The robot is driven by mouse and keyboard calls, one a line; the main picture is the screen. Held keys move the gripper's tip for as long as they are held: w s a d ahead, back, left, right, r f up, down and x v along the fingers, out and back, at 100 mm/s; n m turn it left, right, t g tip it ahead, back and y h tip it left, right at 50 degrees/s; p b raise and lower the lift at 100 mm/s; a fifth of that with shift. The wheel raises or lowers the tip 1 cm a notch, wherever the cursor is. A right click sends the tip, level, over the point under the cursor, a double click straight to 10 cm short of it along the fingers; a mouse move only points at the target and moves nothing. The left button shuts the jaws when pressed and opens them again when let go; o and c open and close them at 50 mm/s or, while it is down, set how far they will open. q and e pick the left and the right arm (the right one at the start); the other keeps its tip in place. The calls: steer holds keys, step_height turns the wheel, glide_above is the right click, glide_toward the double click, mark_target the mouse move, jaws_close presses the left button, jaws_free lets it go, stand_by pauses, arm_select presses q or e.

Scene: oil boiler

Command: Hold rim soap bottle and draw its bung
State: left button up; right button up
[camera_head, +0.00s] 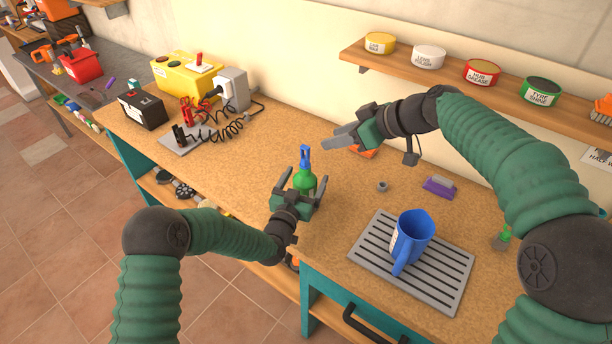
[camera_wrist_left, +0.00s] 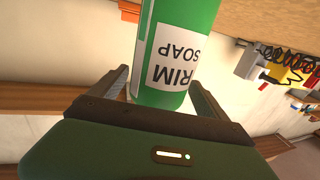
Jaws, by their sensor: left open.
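The rim soap bottle (camera_head: 305,182) is green and stands upright on the workbench in the head view. A blue bung (camera_head: 304,157) sits in its top. In the left wrist view the bottle (camera_wrist_left: 180,45) shows its white "RIM SOAP" label between the fingers. My left gripper (camera_head: 301,190) is open with its fingers on either side of the bottle's body; whether they touch it I cannot tell. My right gripper (camera_head: 340,139) is above the bench, to the right of the bung and apart from it. Its fingers look close together, but the gap between them is unclear.
A blue jug (camera_head: 411,238) stands on a slatted grey tray (camera_head: 368,262) at the right. A small grey ring (camera_head: 382,186) and a purple brush (camera_head: 439,187) lie behind it. A black battery (camera_head: 142,110) and yellow charger (camera_head: 186,75) stand at the left. A shelf (camera_head: 455,87) holds several tins.

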arm_select(q)
steer(key=shift+w+d, duration=0.7)
steer(key=shift+d, duration=0.05)
steer(key=shift+a, duration=0.35)
steer(key=shift+c, duration=0.4)
steer(key=shift+a, duration=0.25)
steer(key=c, duration=0.5)
steer(key=shift+d, duration=0.4)
steer(key=c, duration=1.1)
steer(key=shift+a, duration=0.1)
steer(key=shift+c, duration=0.2)
steer(key=shift+a, duration=0.1)
